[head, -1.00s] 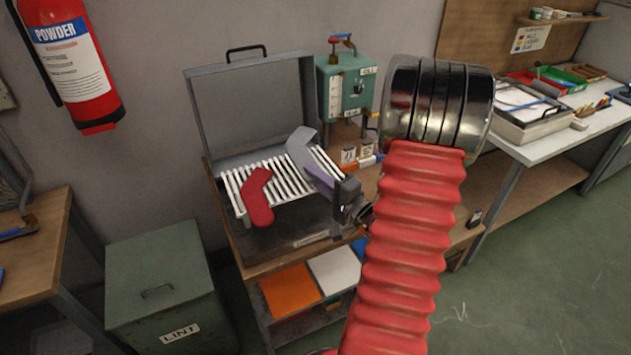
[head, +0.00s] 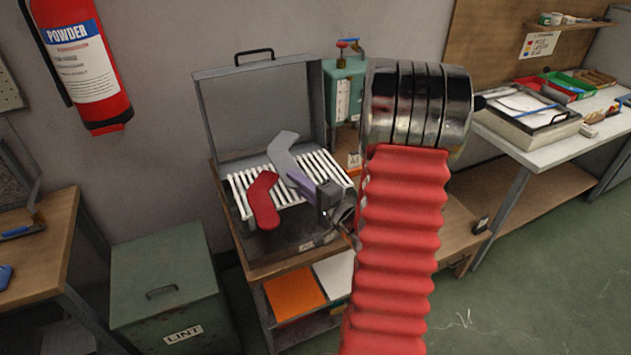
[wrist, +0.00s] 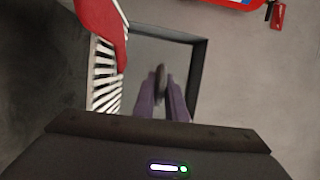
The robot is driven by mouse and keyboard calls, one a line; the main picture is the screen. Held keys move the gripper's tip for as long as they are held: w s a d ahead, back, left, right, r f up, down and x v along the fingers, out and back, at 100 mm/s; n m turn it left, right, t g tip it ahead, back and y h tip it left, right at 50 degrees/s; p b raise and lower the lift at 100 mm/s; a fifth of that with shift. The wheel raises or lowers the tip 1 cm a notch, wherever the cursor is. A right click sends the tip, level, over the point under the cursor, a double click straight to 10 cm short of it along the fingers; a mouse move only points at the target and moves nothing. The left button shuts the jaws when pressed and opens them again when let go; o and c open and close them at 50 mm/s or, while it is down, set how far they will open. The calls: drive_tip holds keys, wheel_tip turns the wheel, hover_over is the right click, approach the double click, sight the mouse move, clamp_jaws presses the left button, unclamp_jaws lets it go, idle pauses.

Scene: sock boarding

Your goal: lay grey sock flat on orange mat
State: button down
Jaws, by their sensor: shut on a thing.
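The grey sock (head: 284,148) is stiff and bent at the ankle. In the head view it shows over the back of the white-slatted rack in the open case. My gripper (head: 303,182) is shut on its lower end. In the wrist view my gripper (wrist: 162,100) has its purple fingers on either side of the sock, a thin dark shape (wrist: 160,78) seen nearly edge-on. The sock seems raised above the slats; the gap is hard to judge. The orange mat (head: 295,293) lies flat and bare on the shelf below the case.
A red sock (head: 263,200) lies on the white slats (head: 240,190), left of my gripper. The raised case lid (head: 255,105) stands behind. A white mat (head: 336,273) lies right of the orange one. A green lint bin (head: 165,270) stands to the left.

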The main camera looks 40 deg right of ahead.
drive_tip(key=w+a+n+y, duration=0.1)
drive_tip(key=w+a+y, duration=0.1)
drive_tip(key=a, duration=1.1)
drive_tip(key=w+a+f+n+g+y, duration=0.1)
drive_tip(key=w+a, duration=0.4)
drive_tip(key=a, duration=0.8)
drive_tip(key=shift+n+y, duration=0.6)
drive_tip(key=shift+y, duration=0.2)
drive_tip(key=shift+w+f, duration=0.1)
